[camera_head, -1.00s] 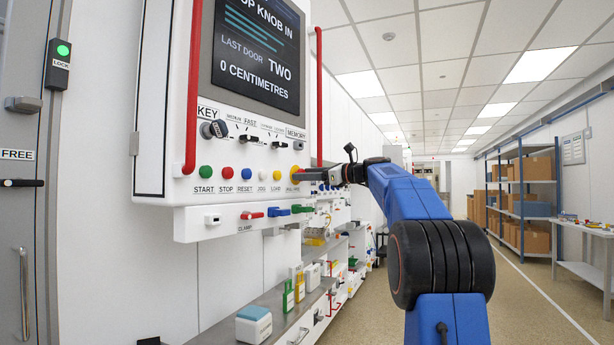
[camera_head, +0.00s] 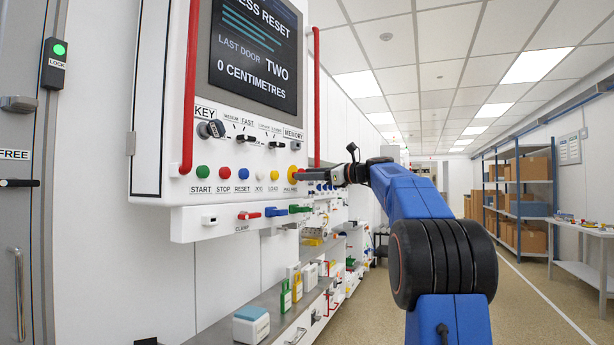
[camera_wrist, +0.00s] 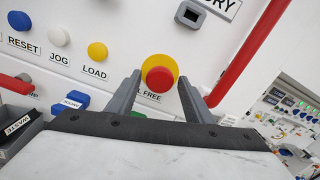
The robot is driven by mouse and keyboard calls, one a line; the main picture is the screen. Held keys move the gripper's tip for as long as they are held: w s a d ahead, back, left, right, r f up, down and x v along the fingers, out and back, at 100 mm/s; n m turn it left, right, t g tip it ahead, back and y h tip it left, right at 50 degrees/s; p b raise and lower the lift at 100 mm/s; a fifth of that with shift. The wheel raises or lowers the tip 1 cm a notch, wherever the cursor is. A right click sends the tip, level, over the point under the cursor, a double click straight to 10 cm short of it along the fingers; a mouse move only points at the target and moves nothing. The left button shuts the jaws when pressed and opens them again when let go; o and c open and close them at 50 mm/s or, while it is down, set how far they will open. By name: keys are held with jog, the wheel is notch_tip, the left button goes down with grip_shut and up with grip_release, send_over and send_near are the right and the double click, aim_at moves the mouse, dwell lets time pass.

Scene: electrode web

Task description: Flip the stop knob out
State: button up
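The stop knob is a red round knob on a yellow disc, marked "... FREE", on the white panel. In the wrist view the red knob (camera_wrist: 159,79) sits between the tips of my gripper (camera_wrist: 158,88), with space visible on both sides. The two grey fingers stand apart, so my gripper is open. In the head view my gripper (camera_head: 312,174) is at the panel's right end, beside the yellow disc (camera_head: 294,173), and hides most of the knob. The screen (camera_head: 254,55) reads "...ESS RESET", "LAST DOOR TWO" and "0 CENTIMETRES".
A row of buttons includes a blue RESET button (camera_head: 242,173) and a yellow LOAD button (camera_head: 275,174). A red vertical bar (camera_wrist: 247,55) stands right of the knob. Red and blue handles (camera_head: 273,212) jut out below. The aisle floor at right is clear.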

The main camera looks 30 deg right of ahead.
dwell(0.3)
jog(key=v, duration=1.7)
jog(key=shift+s, duration=0.2)
jog(key=shift+d, duration=0.1)
jog(key=s+a+f+n+g+h, duration=0.2)
jog(key=s+a+f+n+g, duration=0.25)
jog(key=a+f, duration=0.8)
jog(key=s+a+f+n+g+h, duration=0.1)
jog(key=s+a+f+n+g, duration=0.35)
jog(key=a+f, duration=0.8)
jog(key=s+a+f+n+g+h, duration=0.1)
jog(key=s+a+f+n+h, duration=0.2)
jog(key=s+f+n, duration=0.6)
jog(key=s+a+f+n+h, duration=0.3)
jog(key=s+f+n, duration=0.6)
jog(key=s+f, duration=0.8)
notch_tip(320, 180, down, 3)
jog(key=shift+s+a+r+g, duration=0.2)
jog(key=shift+s+a+g, duration=0.2)
jog(key=shift+a, duration=0.05)
